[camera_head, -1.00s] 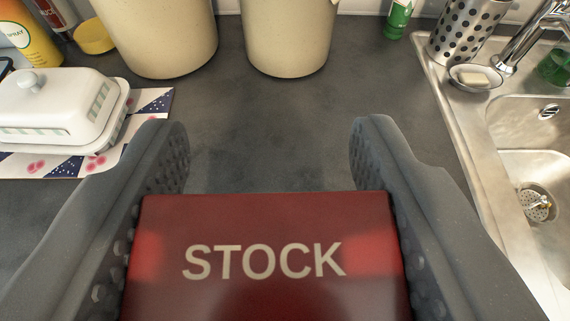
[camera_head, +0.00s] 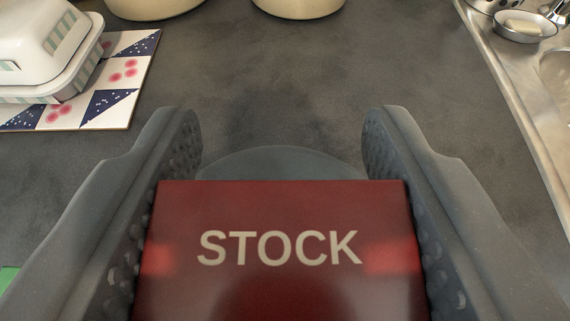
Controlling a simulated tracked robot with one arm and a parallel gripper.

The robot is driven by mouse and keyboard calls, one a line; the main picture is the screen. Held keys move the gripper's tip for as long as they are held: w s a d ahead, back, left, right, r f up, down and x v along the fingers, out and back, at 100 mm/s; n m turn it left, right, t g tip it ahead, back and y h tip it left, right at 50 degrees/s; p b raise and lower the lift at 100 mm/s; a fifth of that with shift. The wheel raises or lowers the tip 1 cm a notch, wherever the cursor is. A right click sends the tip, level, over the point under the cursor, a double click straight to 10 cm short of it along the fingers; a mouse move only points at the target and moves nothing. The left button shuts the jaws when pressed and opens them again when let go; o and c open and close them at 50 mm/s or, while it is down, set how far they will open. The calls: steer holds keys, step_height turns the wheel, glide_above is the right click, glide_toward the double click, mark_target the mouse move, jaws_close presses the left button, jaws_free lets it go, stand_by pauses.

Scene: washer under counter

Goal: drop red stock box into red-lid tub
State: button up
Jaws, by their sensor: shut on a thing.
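The red stock box (camera_head: 280,245), dark red with pale "STOCK" lettering, is between the two grey fingers of my gripper (camera_head: 283,130). The fingers are shut on its left and right sides. The box is held above the grey counter. No tub with a red lid can be made out in this view. A grey rounded shape (camera_head: 280,162) shows just past the far edge of the box; I cannot tell what it is, since the box hides most of it.
A white butter dish (camera_head: 45,55) stands on a patterned mat (camera_head: 115,80) at the left. The bottoms of two cream containers (camera_head: 155,8) show at the back. The sink (camera_head: 535,110) edges the right, with a soap dish (camera_head: 523,27). The middle counter is clear. Something green (camera_head: 8,278) shows at lower left.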

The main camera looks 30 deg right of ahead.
steer(key=o, duration=1.1)
step_height(320, 180, up, 7)
steer(key=shift+b, duration=0.3)
